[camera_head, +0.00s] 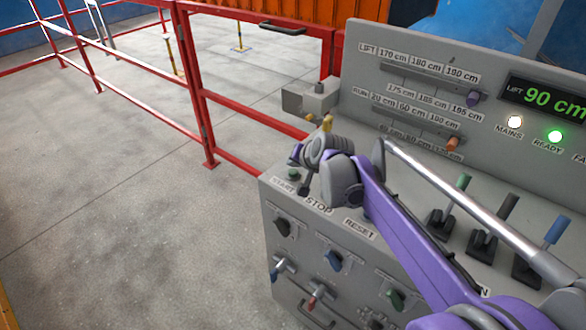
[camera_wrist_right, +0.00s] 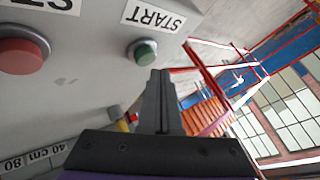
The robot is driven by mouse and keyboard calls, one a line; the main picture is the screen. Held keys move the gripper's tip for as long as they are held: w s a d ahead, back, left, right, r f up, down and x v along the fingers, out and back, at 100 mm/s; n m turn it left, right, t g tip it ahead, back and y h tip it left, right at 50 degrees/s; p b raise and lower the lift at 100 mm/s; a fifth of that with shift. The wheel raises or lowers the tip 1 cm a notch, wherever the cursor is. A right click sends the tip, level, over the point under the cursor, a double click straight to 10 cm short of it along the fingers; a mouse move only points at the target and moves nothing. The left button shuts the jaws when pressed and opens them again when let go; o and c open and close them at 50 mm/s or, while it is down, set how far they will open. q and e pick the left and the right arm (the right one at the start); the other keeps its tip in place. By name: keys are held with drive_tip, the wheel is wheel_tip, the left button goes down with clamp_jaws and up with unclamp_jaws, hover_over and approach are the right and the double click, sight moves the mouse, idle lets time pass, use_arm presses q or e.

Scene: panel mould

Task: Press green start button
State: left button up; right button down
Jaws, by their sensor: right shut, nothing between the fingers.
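The green start button (camera_head: 294,174) is at the far left corner of the grey console top, by its START label (camera_head: 283,186). It also shows in the right wrist view (camera_wrist_right: 145,53), round and green in a grey collar. My right gripper (camera_head: 304,190) points down at the console just right of the button. In the right wrist view its shut fingers (camera_wrist_right: 160,74) hold nothing, and their tips appear just below the button. I cannot tell how high they are above the panel. The left gripper is not in view.
A red stop button (camera_wrist_right: 20,56) sits beside the start button in the right wrist view. The STOP label (camera_head: 318,205) and RESET label (camera_head: 359,228) are close to my right arm. Several levers (camera_head: 448,208) stand farther right. A red railing (camera_head: 200,90) runs behind.

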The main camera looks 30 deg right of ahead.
sight(294, 174)
drive_tip(key=shift+r, duration=0.1)
wheel_tip(294, 174, up, 5)
drive_tip(key=p, duration=0.3)
idle(0.4)
idle(0.6)
